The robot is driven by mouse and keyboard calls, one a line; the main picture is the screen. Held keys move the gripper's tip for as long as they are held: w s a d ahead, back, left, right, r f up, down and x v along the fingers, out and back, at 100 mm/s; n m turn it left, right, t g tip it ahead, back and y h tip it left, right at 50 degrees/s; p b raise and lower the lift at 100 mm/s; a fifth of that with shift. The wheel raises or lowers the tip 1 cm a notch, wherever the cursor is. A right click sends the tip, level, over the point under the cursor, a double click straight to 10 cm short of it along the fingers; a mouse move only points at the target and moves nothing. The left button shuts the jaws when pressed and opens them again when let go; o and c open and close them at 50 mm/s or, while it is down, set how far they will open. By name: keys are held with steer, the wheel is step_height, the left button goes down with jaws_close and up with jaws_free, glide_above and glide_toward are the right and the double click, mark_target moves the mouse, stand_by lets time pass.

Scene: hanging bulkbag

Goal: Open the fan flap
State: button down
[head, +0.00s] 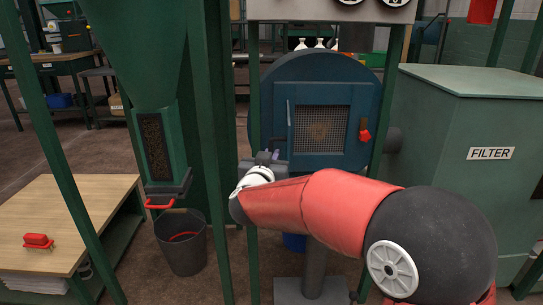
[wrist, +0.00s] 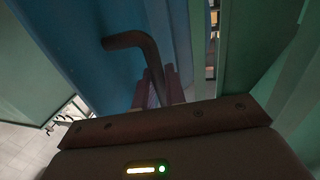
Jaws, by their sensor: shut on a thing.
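The fan is a round blue housing (head: 320,66) in the middle of the head view. Its square blue front with a mesh window (head: 321,128) faces me and looks closed; I take this for the flap. A red knob (head: 364,134) is on its right side. My gripper (head: 266,156) is at the lower left edge of the blue front. In the wrist view my gripper (wrist: 160,82) is shut on a dark bent handle (wrist: 132,40) beside a blue surface (wrist: 75,45). The handle's lower part is hidden between the fingers.
Green posts (head: 253,215) stand close to my gripper. A green filter box (head: 470,170) is at the right. A hopper outlet (head: 154,145) hangs over a grey bucket (head: 182,250) at the left.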

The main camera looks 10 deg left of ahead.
steer(key=c, duration=1.8)
jaws_free()
steer(key=shift+r, duration=0.1)
steer(key=shift+s, duration=0.1)
steer(key=s, duration=0.7)
steer(key=shift+s, duration=0.3)
